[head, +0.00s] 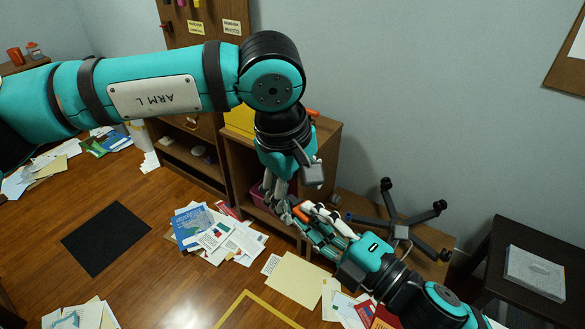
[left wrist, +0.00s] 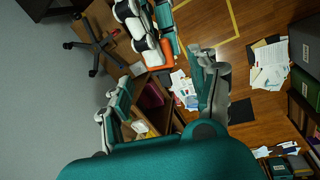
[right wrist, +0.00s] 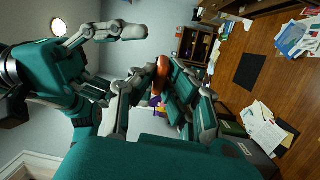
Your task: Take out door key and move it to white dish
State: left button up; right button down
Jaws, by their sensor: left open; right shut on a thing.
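My right gripper (head: 300,215) is shut on an orange thing (right wrist: 162,72), which shows between its fingers in the right wrist view. The orange thing also shows in the left wrist view (left wrist: 158,68); its full shape is hidden by the fingers. My left gripper (head: 273,198) is open, pointing down close beside the right gripper in front of the wooden cabinet. Its two fingers stand apart in the left wrist view, with the right gripper near their tips. I cannot make out a door key or a white dish in any view.
The wooden cabinet (head: 238,160) has open shelves, with a pink bin (head: 257,193) inside. Papers (head: 215,232) lie on the floor before it. An upturned chair base (head: 402,230) is to the right, beside a dark table (head: 505,262).

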pick_arm(q)
jog(key=shift+w+d+f, duration=0.1)
jog(key=shift+d+f, duration=0.1)
jog(key=shift+f, duration=0.85)
jog(key=c, duration=1)
jog(key=o, duration=1)
